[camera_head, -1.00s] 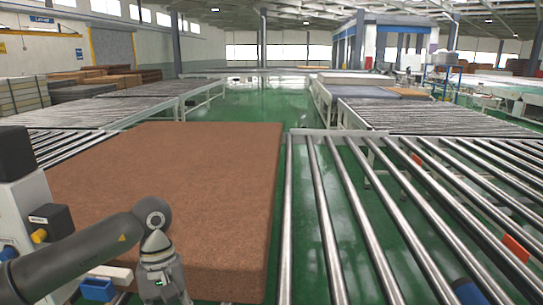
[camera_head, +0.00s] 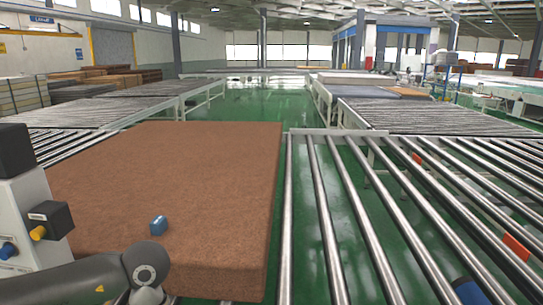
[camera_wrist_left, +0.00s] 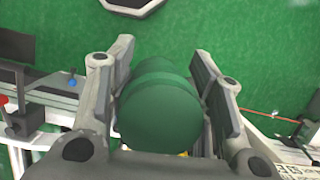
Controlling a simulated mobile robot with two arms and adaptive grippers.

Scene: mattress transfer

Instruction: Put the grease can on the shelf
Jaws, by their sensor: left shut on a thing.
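A green rounded can (camera_wrist_left: 160,105), which I take as the grease can, sits between the two fingers of my left gripper (camera_wrist_left: 160,55) in the left wrist view. The grey fingers press on it from both sides, over green floor. In the head view only my left arm shows at the bottom left; its gripper and the can are below the picture. My right gripper is in neither view. I cannot make out a shelf for certain.
A big brown mattress block (camera_head: 175,180) lies on rollers at the left, with a small blue object (camera_head: 158,225) on it. A roller conveyor (camera_head: 400,215) fills the right. In the left wrist view, a grey ledge (camera_wrist_left: 60,105) is at the left and a white frame (camera_wrist_left: 285,150) at the lower right.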

